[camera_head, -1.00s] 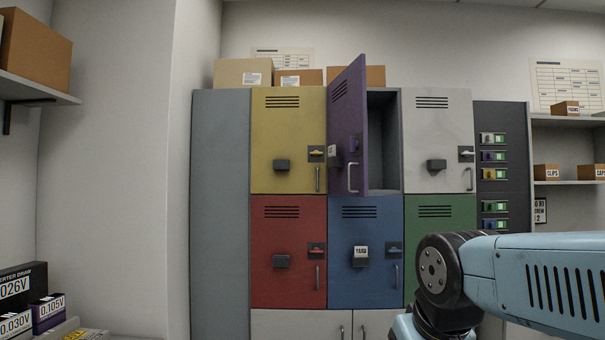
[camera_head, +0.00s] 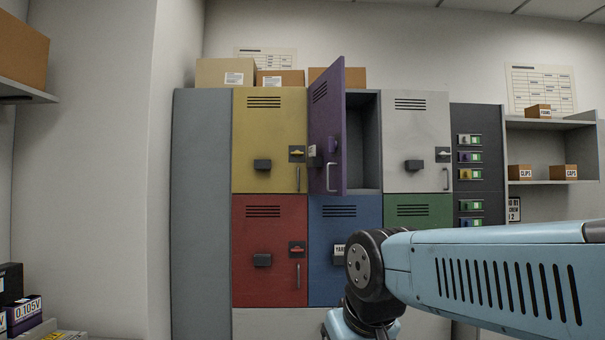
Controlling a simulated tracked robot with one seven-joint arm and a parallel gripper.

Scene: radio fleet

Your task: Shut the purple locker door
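The purple locker door (camera_head: 328,130) stands open in the top row, swung out toward me from the left side of its compartment. It has a vertical handle (camera_head: 331,177) low on its face and a small dark latch box with a light tag. The open compartment (camera_head: 362,140) behind it is grey and looks empty in the part I can see. My arm reaches in from the right, in front of the lower lockers and apart from the purple door. My gripper is not in view.
A yellow locker (camera_head: 270,135) is left of the open compartment and a white locker (camera_head: 416,135) right of it. Red (camera_head: 270,235), blue (camera_head: 330,270) and green (camera_head: 418,211) lockers are below. Cardboard boxes (camera_head: 226,73) stand on top. A shelf (camera_head: 550,183) is at right.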

